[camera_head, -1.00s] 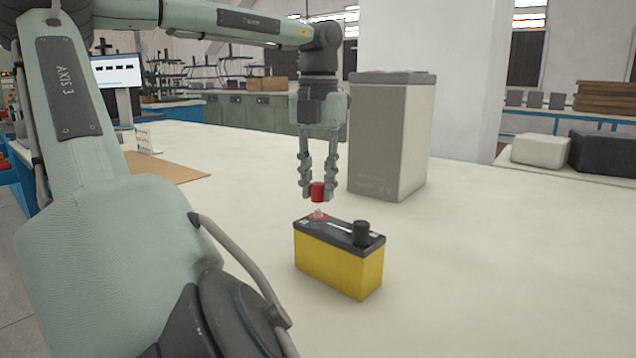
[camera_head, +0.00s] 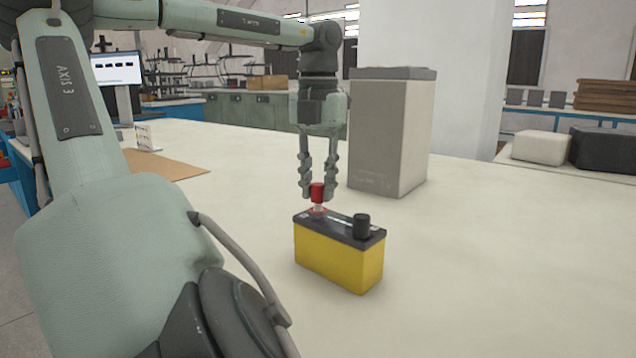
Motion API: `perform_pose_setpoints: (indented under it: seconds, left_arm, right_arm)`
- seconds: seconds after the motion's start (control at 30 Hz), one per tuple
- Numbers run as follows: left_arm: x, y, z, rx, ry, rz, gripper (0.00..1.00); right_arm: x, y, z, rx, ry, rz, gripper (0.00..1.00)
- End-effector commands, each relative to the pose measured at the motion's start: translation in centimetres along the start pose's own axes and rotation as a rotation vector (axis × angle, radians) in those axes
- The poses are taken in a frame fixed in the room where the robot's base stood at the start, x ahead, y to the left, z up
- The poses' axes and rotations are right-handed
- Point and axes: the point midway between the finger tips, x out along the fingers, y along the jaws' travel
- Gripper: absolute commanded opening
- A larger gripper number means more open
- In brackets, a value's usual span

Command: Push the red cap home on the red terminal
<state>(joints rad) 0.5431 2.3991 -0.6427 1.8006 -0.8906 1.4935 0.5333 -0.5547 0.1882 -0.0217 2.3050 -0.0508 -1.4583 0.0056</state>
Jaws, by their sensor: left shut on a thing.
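A yellow battery (camera_head: 338,262) with a dark top stands upright on the pale table. The red cap (camera_head: 317,192) is held between the fingertips of my left gripper (camera_head: 317,195), which points straight down and is shut on it. The cap is upright over the pale red terminal (camera_head: 318,209) at the battery's left end. The terminal's lower part shows below the cap; I cannot tell whether the cap touches its top. A black cap (camera_head: 361,226) sits on the other terminal at the right end. My right gripper is out of view.
A tall grey box (camera_head: 388,135) with a dark lid stands close behind the battery, right of my gripper. A brown mat (camera_head: 165,164) lies at the left on the table (camera_head: 480,260). The table right of the battery is clear.

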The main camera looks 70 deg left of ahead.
Motion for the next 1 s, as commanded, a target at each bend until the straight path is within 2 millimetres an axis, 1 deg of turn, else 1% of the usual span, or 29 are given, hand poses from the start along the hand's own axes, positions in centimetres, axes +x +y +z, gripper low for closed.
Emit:
perform_pose_setpoints:
  seconds: [0.17, 0.53, 1.0]
  left_arm:
    - [0.03, -0.01, 0.0, 0.0, 0.0, 0.0, 0.11]
    - [0.8, -0.01, 0.0, 0.0, 0.0, 0.0, 0.11]
    - [0.79, -0.01, 0.01, 0.0, 0.0, 0.0, 0.11]
  right_arm:
    - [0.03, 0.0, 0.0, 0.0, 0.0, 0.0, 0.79]
    - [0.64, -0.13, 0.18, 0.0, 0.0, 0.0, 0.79]
    - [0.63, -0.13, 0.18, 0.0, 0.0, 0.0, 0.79]
